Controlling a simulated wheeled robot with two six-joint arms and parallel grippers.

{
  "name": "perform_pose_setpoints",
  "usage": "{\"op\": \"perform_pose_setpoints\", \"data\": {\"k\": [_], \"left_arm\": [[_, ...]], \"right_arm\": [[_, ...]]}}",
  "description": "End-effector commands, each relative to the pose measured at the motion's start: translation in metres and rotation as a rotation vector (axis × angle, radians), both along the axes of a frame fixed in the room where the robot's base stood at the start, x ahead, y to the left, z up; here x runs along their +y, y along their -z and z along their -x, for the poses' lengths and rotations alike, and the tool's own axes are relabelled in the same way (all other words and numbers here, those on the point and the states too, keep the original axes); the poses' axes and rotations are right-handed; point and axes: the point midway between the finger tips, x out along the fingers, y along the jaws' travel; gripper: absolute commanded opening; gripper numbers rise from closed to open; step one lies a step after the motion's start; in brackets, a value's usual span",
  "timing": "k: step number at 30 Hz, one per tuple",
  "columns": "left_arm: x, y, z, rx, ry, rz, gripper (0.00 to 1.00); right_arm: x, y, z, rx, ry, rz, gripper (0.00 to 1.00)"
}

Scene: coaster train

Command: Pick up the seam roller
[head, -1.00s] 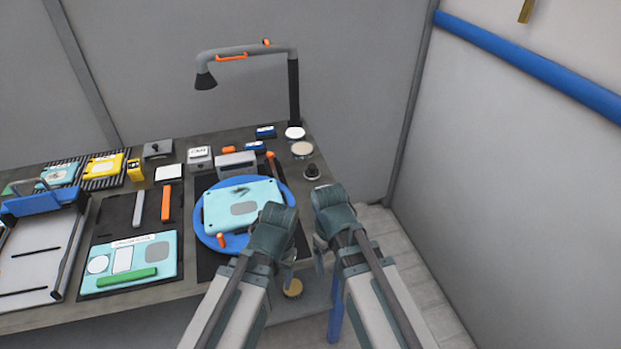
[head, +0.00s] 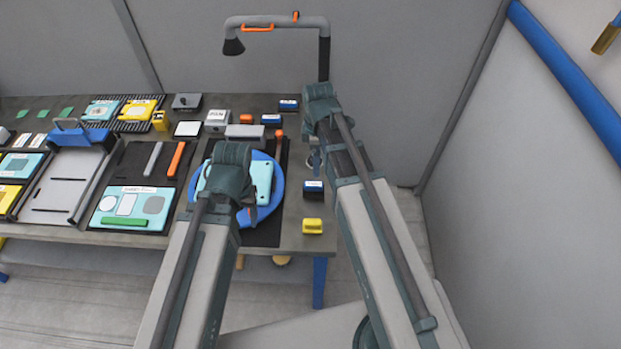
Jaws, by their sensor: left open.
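I cannot tell for certain which item is the seam roller. A small orange-handled tool (head: 279,134) stands or lies behind the blue round turntable (head: 276,200), and may be it. A light-blue panel (head: 262,178) lies on the turntable. My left gripper (head: 250,211) is open, over the turntable's front part, and hides part of the panel. My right gripper (head: 314,158) is beyond the turntable's right side, near the table's right edge. Its fingers are mostly hidden by its own wrist, so its opening does not show.
An orange bar (head: 176,159) and a grey bar (head: 153,158) lie on a dark mat at left. Floor right of the table is clear.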

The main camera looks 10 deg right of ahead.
Motion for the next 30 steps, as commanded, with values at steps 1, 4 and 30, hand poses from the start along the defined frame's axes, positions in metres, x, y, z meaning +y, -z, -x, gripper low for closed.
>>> {"op": "perform_pose_setpoints", "data": {"k": [1, 4, 30], "left_arm": [[0.000, 0.000, 0.000, 0.000, 0.000, 0.000, 0.64], [0.000, 0.001, 0.000, 0.000, 0.000, 0.000, 0.64], [0.000, 0.088, 0.000, 0.000, 0.003, -0.001, 0.64]], "right_arm": [[0.000, 0.000, 0.000, 0.000, -0.003, -0.001, 0.88], [0.000, 0.001, 0.000, 0.000, -0.003, -0.001, 0.88], [0.001, 0.088, 0.000, 0.000, -0.001, 0.000, 0.88]]}}
